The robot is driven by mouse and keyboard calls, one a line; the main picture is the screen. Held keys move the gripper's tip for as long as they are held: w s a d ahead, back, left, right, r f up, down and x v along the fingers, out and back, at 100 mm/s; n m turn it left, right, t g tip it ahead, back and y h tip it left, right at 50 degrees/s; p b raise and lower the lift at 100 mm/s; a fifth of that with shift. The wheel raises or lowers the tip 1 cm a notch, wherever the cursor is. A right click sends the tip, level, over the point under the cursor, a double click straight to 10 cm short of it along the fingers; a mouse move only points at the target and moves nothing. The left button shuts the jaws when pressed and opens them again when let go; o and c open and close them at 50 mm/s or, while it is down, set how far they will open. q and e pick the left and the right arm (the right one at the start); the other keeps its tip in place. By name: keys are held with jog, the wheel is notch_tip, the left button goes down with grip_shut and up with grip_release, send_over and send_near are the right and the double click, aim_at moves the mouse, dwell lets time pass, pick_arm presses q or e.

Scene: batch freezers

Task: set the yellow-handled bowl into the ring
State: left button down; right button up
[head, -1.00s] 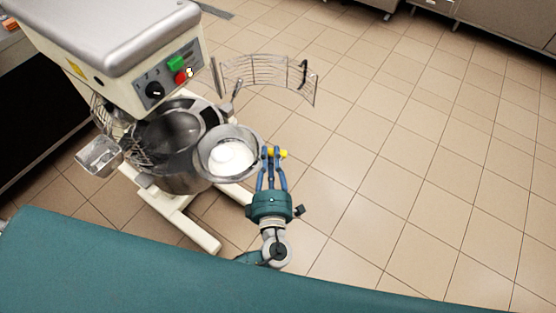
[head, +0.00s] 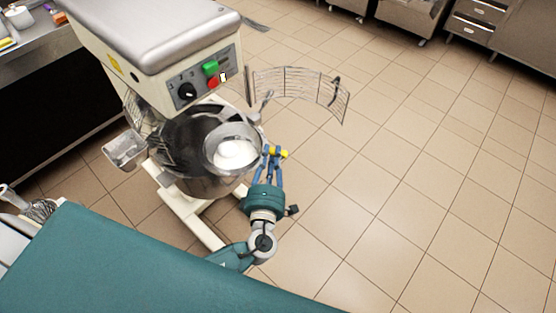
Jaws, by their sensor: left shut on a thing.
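The steel bowl (head: 213,146) with white contents has a yellow handle (head: 283,154) on its right side. My left gripper (head: 273,157) is shut on this handle, with blue fingers on both sides of it. The bowl is held over the right part of the opening of the floor mixer (head: 150,35). The larger steel mixer vessel (head: 195,184) lies below and left of it. The ring is not clearly distinguishable; the held bowl hides part of the opening, and I cannot tell whether they touch. My right gripper is not in view.
An open wire guard (head: 300,88) stands out behind and right of the bowl. A steel chute (head: 125,149) is on the mixer's left side. A dark-fronted counter (head: 40,100) stands at left, steel cabinets (head: 410,12) at the back. The tiled floor at right is clear.

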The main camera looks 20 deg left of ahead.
pick_arm(q)
jog(key=shift+w+a+b, duration=1.3)
jog(key=shift+w+a, duration=0.8)
jog(key=shift+a, duration=2.85)
jog(key=b, duration=0.3)
send_over(230, 137)
jog(key=shift+r, duration=0.1)
jog(key=shift+f+b, duration=2.65)
jog(key=shift+f, duration=0.75)
jog(key=shift+s, duration=0.2)
